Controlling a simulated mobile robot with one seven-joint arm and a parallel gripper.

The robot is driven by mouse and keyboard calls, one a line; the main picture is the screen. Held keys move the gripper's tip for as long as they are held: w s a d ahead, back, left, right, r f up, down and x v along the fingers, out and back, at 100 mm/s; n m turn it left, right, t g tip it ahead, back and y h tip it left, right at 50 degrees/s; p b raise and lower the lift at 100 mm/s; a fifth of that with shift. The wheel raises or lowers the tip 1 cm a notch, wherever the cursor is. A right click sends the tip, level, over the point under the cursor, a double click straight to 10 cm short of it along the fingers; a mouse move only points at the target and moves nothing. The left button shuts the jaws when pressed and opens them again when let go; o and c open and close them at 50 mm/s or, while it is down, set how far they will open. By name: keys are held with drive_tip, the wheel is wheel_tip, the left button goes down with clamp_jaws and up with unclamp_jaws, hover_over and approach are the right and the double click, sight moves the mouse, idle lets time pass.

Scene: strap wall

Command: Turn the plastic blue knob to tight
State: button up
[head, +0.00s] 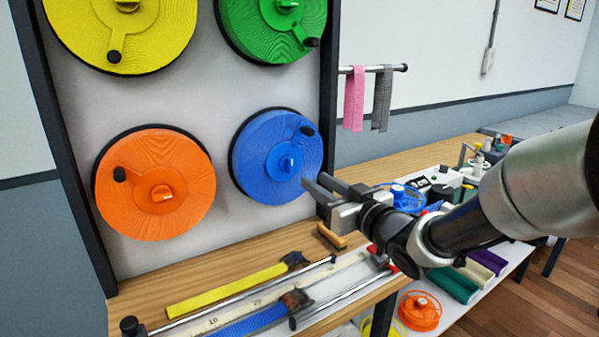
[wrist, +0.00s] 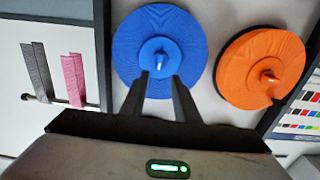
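The blue knob (head: 288,163) sits at the centre of a large blue disc (head: 255,185), lower right on the upright board. The disc carries a black peg (head: 307,131) near its upper right rim. In the wrist view the knob (wrist: 160,60) shows just beyond the fingertips, with the blue disc (wrist: 130,45) behind it. My gripper (head: 314,183) is in front of the disc, to the lower right of the knob in the head view. In the wrist view my gripper (wrist: 162,76) has its fingers apart and nothing visible between them. Any tight marking cannot be made out.
An orange disc (head: 190,205), a yellow disc (head: 75,30) and a green disc (head: 245,35) share the board. Pink (head: 354,95) and grey (head: 382,100) straps hang from a rail. A wooden bench (head: 130,300) below holds straps, rods and a ruler.

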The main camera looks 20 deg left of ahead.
sight(292, 165)
drive_tip(key=b+x, duration=0.1)
drive_tip(key=x, duration=0.9)
drive_tip(key=shift+w, duration=0.1)
clamp_jaws()
